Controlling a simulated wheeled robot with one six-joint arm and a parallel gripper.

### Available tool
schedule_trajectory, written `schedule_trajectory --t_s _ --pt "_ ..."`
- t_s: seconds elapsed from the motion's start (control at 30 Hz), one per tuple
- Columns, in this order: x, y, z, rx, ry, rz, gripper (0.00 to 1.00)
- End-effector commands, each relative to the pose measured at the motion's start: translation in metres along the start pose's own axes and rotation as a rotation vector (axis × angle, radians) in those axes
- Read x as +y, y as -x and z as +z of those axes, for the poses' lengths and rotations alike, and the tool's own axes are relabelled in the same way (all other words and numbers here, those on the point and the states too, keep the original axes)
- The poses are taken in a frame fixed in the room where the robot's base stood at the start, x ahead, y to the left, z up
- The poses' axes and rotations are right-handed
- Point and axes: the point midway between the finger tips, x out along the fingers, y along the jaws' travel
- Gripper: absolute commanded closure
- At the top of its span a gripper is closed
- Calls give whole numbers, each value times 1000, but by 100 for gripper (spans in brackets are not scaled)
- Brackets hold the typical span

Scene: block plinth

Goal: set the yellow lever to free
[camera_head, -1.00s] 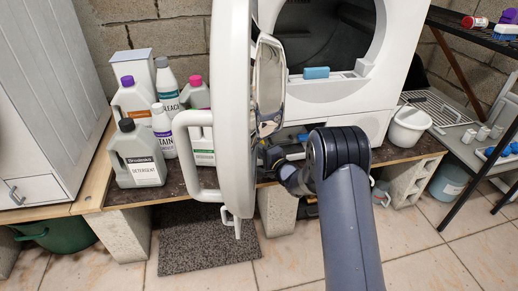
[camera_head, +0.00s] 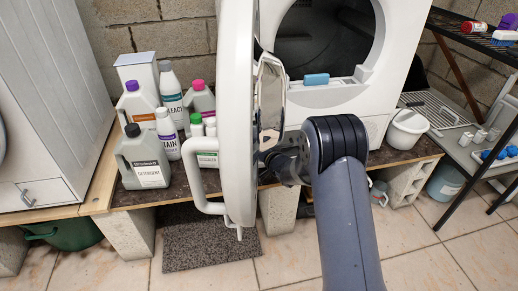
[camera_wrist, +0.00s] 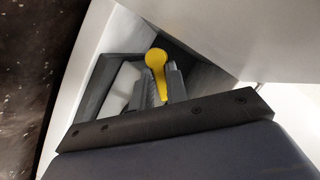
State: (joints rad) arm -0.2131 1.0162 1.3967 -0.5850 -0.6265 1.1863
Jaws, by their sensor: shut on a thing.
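The yellow lever (camera_wrist: 155,60) shows in the wrist view as a rounded yellow knob on a short stem, in a dark grey recess of a white surface. My gripper (camera_wrist: 163,84) is shut on it, with the grey fingers on both sides of the stem. The stem's lower part is hidden by the fingers, and no markings can be read, so I cannot tell the lever's setting. In the head view my wrist is beside the open white round door (camera_head: 238,110); the fingertips and lever are hidden there.
The white machine (camera_head: 350,97) has a blue item (camera_head: 316,79) on its front ledge. Several bottles, including a grey detergent jug (camera_head: 143,160), stand on the bench left of the door. Floor in front is open.

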Motion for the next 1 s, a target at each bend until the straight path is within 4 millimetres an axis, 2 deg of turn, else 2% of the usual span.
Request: schedule_trajectory --t_s 0.3,0.83,0.87,1.0 --pt "-2 0 2 -2 108 46 100" --pt "-2 0 2 -2 127 56 100" --pt "-2 0 2 -2 127 56 84" --pt "-2 0 1 -1 127 55 72"
